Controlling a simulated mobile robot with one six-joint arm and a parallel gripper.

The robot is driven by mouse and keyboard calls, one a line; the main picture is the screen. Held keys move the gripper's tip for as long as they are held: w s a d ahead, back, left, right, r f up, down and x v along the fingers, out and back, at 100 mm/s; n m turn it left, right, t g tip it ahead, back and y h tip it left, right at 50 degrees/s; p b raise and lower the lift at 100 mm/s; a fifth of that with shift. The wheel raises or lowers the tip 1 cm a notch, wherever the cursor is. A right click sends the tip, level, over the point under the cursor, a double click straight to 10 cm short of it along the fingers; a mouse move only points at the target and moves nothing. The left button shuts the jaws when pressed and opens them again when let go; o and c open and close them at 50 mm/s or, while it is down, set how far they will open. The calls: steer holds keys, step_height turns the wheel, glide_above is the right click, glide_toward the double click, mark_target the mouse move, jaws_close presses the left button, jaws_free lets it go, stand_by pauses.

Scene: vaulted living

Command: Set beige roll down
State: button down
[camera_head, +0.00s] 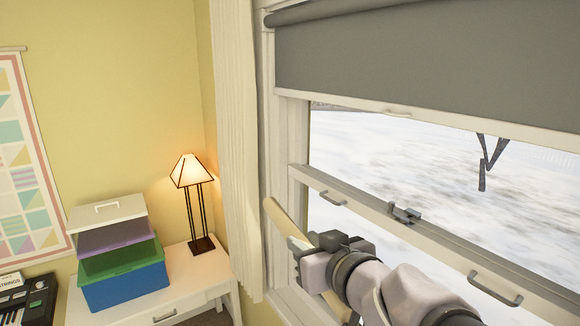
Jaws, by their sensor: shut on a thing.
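The beige roll (282,221) is a long, pale, slim piece, held tilted in front of the window frame. Its upper end leans left, close to the white curtain; part of it passes behind my gripper and a pale length shows below. My gripper (297,248) is shut on the beige roll, and my arm reaches in from the lower right. I cannot tell whether the roll touches the curtain or sill.
A white desk (205,271) stands at the lower left with a lit lamp (192,185) and stacked boxes (123,287). A keyboard (28,298) is at the far left. The window (390,215) with handles and a grey blind (425,55) fills the right. The desk has bare room around the lamp.

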steer(key=w+d+f+m+h+b, duration=0.1)
steer(key=w+d+f+h+b, duration=0.1)
steer(key=f+b, duration=0.7)
steer(key=w+d+f+m+h+b, duration=0.2)
steer(key=f+b, duration=0.8)
steer(key=f, duration=1.1)
steer(key=w+d+f+m+t+h+b, duration=0.1)
steer(key=w+d+f+b, duration=0.4)
steer(key=f, duration=1.1)
steer(key=d+b, duration=0.2)
steer(key=b, duration=0.2)
steer(key=shift+w+m+h+b, duration=0.3)
steer(key=shift+h+b, duration=0.1)
steer(key=shift+d, duration=0.1)
